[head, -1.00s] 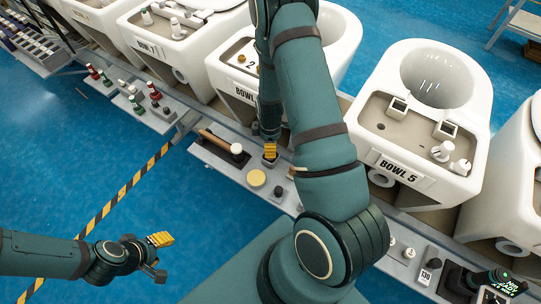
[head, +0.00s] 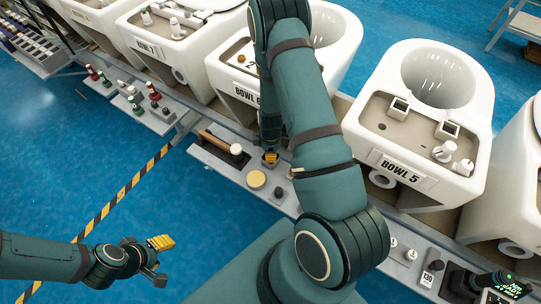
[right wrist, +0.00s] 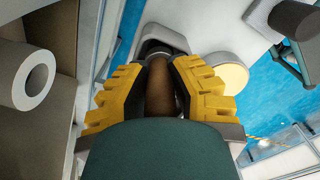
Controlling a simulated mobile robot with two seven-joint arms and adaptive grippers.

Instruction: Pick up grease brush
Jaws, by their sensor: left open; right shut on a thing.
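In the right wrist view, a brown wooden handle (right wrist: 158,90), apparently the grease brush, stands between the yellow finger pads of my right gripper (right wrist: 158,98). The gripper is shut on it. A dark round holder shows around the handle's far end; the brush's bristles are hidden. In the head view, my right gripper (head: 270,157) is low over a small square holder (head: 270,165) on the grey shelf, mostly hidden by my arm. My left gripper (head: 158,257) is open and empty over the blue floor at lower left.
A pale yellow disc (head: 256,179) and a dark knob (head: 278,192) are close by on the shelf. A brown-handled tool with a white end (head: 218,142) lies in a black tray. White bowls, including BOWL 5 (head: 418,120), line the conveyor behind.

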